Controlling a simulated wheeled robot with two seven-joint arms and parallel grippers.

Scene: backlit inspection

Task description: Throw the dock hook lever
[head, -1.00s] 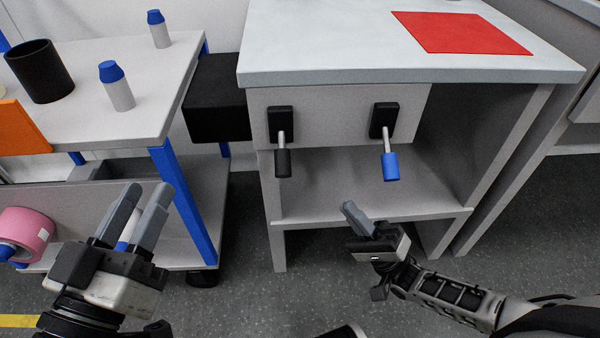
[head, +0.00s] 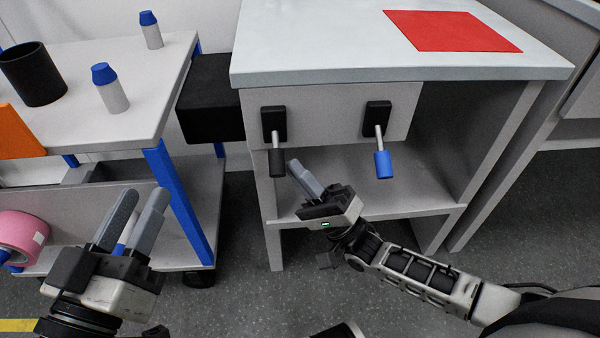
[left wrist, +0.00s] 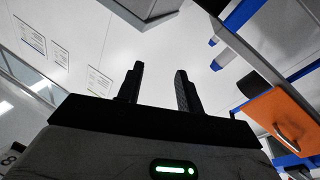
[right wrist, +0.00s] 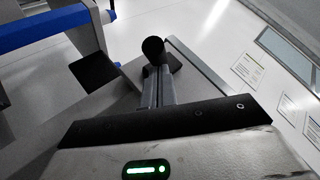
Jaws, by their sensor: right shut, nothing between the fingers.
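Two levers stick out and down from the grey front panel of the bench. The left one has a black grip (head: 277,161), the right one a blue grip (head: 383,165); each sits on a black mount. No label shows which is the dock hook lever. My right gripper (head: 293,165) is shut and empty, its fingertips just right of and close to the black grip. In the right wrist view, the black grip (right wrist: 152,47) shows just beyond the fingertips; I cannot tell whether they touch. My left gripper (head: 141,194) is open and empty, low at the left.
The bench top (head: 310,50) carries a red square (head: 452,31). Below the panel is an open shelf (head: 400,200). A black box (head: 210,108) adjoins the bench's left side. A blue-legged cart (head: 150,95) at left holds a black cup (head: 34,75) and two blue-capped bottles (head: 111,92).

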